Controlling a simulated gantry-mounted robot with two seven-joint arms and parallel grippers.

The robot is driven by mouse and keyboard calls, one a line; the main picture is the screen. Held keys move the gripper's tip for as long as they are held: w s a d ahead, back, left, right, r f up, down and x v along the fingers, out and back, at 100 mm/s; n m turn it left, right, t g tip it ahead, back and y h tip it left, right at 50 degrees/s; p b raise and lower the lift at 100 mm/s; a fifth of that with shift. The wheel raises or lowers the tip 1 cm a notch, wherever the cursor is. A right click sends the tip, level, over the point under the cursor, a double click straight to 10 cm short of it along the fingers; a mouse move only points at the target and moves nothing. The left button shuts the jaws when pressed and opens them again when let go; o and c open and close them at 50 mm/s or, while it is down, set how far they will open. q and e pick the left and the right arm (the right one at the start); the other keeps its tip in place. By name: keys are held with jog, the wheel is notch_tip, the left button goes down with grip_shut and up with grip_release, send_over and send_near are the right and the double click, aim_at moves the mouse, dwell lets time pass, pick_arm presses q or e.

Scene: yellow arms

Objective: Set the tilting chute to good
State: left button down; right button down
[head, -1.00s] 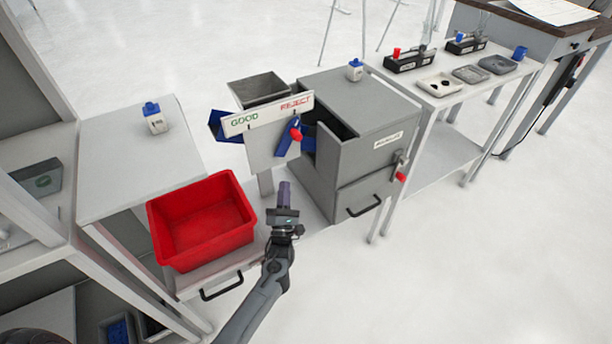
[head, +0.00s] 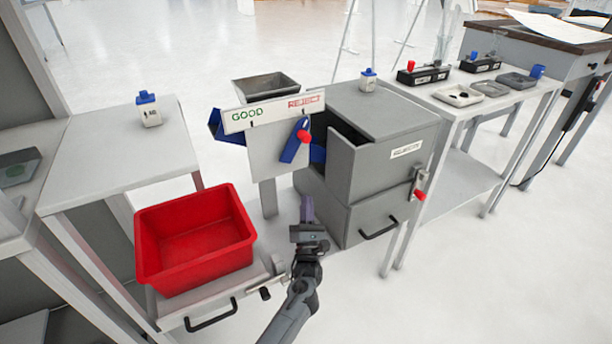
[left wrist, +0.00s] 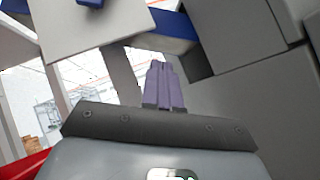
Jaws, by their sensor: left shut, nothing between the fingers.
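The tilting chute stands at the middle of the head view under a white sign panel (head: 274,110) reading GOOD on the left and REJECT on the right. Its blue lever (head: 293,142) with a red knob (head: 304,137) leans on the REJECT side. A blue chute end (head: 219,126) shows at the left behind the panel. My left gripper (head: 307,208) is below and in front of the lever, apart from it, shut and empty. In the left wrist view its purple fingers (left wrist: 163,88) are together, pointing at the panel underside. My right gripper is not in view.
A red bin (head: 195,240) stands left of my gripper. A grey reject box (head: 370,160) with a red-handled latch (head: 419,194) is close on the right. A side table (head: 110,160) is at the left; a bench with trays (head: 462,96) is at the right.

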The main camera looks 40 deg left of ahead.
pick_arm(q)
jog(key=b+x, duration=0.4)
jog(key=x, duration=0.6)
dwell(0.3)
dwell(0.4)
